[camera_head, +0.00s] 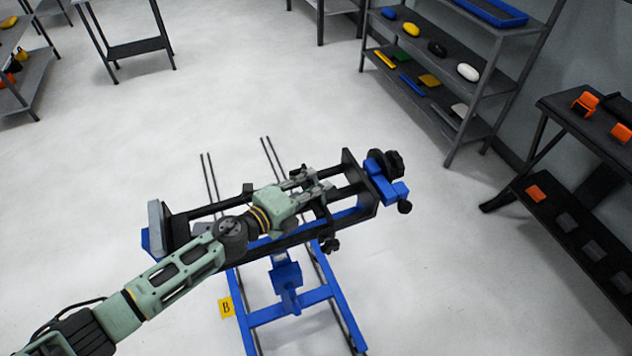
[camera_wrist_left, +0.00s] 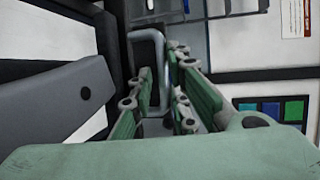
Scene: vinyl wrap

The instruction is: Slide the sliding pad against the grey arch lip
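My left gripper (camera_head: 318,183) reaches over the black and blue clamp frame (camera_head: 362,206), near its right end. In the left wrist view its two green-and-grey fingers (camera_wrist_left: 168,90) stand apart, with a gap between them. A grey bent, arch-shaped bar (camera_wrist_left: 147,35) shows beyond and between the fingers; I cannot tell whether they touch it. A grey upright plate (camera_head: 155,219) stands at the left end of the frame. I cannot tell for sure which part is the sliding pad; my arm and gripper hide part of the frame. My right gripper is not in view.
The frame sits on a blue stand (camera_head: 290,311) with a yellow B tag (camera_head: 226,307). Black knobs (camera_head: 386,163) and a blue clamp block (camera_head: 388,189) stick out at its right end. Shelves (camera_head: 470,90) stand at the back right. Floor around the stand is clear.

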